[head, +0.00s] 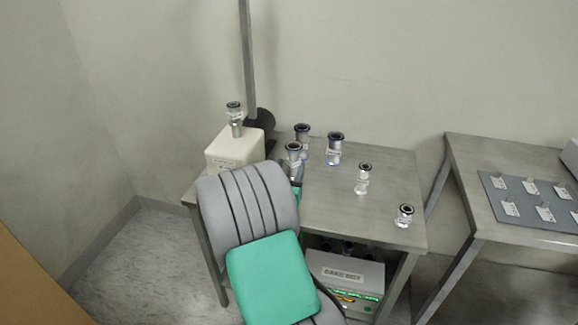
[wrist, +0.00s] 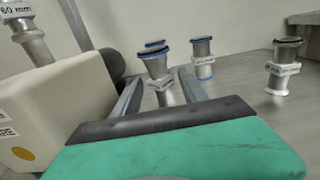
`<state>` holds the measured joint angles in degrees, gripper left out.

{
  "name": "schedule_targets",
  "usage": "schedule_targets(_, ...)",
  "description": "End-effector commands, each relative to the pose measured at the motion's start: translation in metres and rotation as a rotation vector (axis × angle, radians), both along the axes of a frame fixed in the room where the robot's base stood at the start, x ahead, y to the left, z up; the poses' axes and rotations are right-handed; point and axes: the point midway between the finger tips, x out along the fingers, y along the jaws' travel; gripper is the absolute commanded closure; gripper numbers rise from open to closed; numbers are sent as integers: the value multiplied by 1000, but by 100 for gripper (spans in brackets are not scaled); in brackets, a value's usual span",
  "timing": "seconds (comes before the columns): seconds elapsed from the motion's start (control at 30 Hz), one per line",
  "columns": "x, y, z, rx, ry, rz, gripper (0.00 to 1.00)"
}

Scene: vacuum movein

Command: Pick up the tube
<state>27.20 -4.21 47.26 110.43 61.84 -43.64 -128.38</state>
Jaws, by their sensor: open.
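One tube (head: 335,148) stands to the right.
A cream box (head: 232,152) left of my gripper bears an upright tube (head: 235,120). Two more tubes (head: 363,178) (head: 404,215) stand toward the table's right. A dark post (head: 248,60) rises behind. A lit device (head: 345,275) sits below the tabletop. Another table (head: 475,150) holds a grey panel.

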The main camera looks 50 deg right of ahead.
Motion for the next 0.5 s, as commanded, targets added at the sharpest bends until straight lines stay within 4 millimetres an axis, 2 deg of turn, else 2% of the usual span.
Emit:
schedule_targets(0.3, 22, -47, 1, 3, -5, 2, 50)
schedule_targets(0.5, 26, -55, 2, 4, -5, 3, 50)
